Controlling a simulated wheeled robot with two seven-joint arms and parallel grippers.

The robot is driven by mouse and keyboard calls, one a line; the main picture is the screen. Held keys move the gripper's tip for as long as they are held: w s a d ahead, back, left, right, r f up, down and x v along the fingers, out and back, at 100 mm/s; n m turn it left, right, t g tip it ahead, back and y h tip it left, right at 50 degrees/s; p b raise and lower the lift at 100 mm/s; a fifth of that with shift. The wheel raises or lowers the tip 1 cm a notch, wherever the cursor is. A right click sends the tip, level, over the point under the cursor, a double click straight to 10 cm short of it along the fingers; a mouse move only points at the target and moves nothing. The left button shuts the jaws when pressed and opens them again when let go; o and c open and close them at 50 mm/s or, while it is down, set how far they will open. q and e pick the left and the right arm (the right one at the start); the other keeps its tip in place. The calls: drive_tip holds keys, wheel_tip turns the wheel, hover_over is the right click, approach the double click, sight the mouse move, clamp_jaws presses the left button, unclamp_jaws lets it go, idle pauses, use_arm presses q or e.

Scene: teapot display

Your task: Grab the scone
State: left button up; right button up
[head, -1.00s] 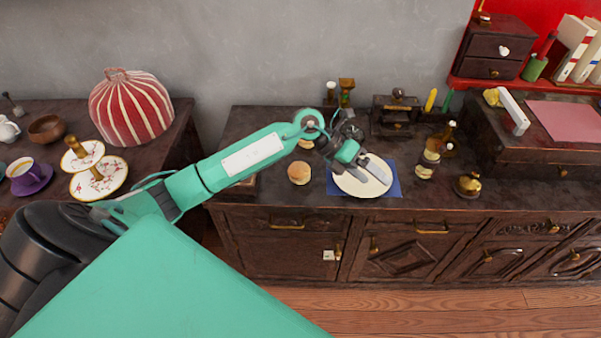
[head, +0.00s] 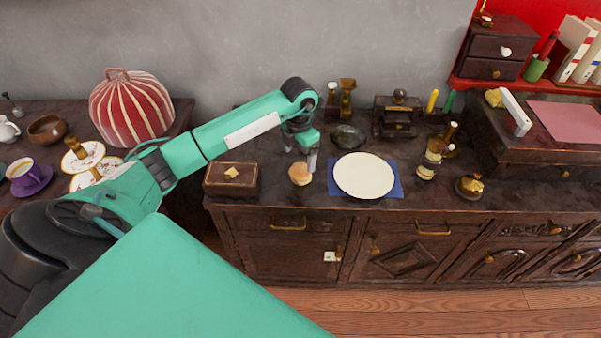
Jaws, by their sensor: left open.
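The scone (head: 299,174), a small round golden-brown bun, sits on the dark wooden cabinet top, left of the white plate. My left gripper (head: 312,163) is open and points down just behind and to the right of the scone. Its fingertips appear beside the scone's upper right edge; I cannot tell whether they touch it. The scone is mostly visible. My right gripper is not in view.
A white plate (head: 364,175) lies on a blue mat (head: 395,180) right of the scone. A wooden box (head: 231,180) stands to the left, below my arm. A dark bowl (head: 348,136) is behind the plate. Bottles and a brass pot (head: 469,187) stand further right.

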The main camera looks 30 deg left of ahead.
sight(301, 168)
use_arm(q)
wheel_tip(301, 168, down, 2)
drive_tip(key=shift+d+f, duration=0.1)
drive_tip(key=f, duration=0.2)
drive_tip(key=f+p, duration=0.1)
drive_tip(key=shift+s+d+f, duration=0.1)
drive_tip(key=shift+d+f, duration=0.15)
drive_tip(key=shift+f, duration=0.45)
drive_tip(key=c, duration=1.1)
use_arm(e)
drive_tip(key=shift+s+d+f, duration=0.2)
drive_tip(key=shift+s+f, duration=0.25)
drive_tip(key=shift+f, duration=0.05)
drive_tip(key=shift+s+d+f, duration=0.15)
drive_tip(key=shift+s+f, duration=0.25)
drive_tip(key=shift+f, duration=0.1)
